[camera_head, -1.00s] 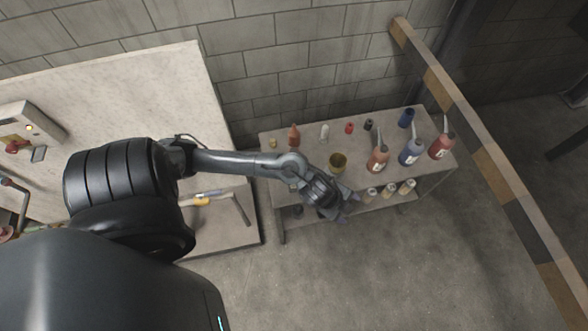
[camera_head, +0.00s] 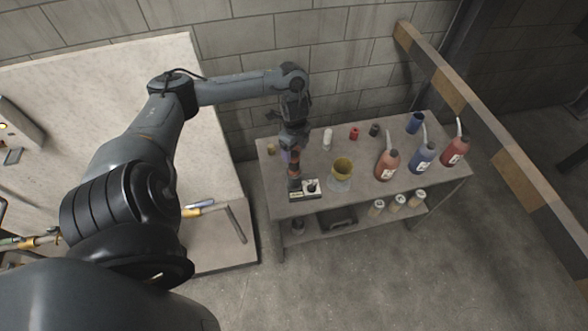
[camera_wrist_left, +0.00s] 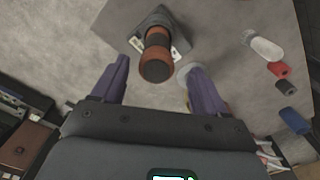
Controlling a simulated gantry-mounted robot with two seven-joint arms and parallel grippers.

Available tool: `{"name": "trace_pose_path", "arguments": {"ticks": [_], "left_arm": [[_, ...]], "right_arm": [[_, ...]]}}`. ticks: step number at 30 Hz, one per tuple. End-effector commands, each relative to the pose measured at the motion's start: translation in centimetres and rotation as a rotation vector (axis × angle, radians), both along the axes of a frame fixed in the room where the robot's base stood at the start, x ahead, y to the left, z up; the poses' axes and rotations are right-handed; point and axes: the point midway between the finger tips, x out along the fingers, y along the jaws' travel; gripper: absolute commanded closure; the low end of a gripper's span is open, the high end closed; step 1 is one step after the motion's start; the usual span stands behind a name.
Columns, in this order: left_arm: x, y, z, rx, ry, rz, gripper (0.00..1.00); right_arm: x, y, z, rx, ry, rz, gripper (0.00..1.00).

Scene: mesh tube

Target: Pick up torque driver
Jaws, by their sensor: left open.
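My left gripper (camera_head: 290,150) hangs over the driver. In the wrist view the gripper (camera_wrist_left: 160,68) is open, its purple fingers on either side of the grip, with gaps visible. I cannot tell how deep the fingers reach. My right gripper is not in view.
A yellow cup (camera_head: 342,168) stands close to the right of the stand. The block wall (camera_head: 340,60) is behind the table (camera_head: 272,185). A workbench (camera_head: 215,140) is left.

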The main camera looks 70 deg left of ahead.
Motion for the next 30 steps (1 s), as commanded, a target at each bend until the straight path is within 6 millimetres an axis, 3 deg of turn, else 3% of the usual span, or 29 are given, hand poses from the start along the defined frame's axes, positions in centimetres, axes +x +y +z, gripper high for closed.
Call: {"name": "trace_pose_path", "arguments": {"ticks": [10, 20, 28, 30], "left_arm": [[-0.2, -0.1, -1.9, -0.001, 0.002, 0.000, 0.27], [-0.5, -0.2, -5.8, 0.001, 0.000, 0.000, 0.27], [-0.4, -0.2, -6.1, 0.001, 0.000, -0.002, 0.27], [-0.4, -0.2, -6.1, 0.001, 0.000, -0.002, 0.36]], "right_arm": [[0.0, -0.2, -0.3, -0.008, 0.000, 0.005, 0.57], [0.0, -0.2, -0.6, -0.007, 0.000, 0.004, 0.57], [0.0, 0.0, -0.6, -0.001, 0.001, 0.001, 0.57], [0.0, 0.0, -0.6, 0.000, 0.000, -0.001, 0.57]]}}
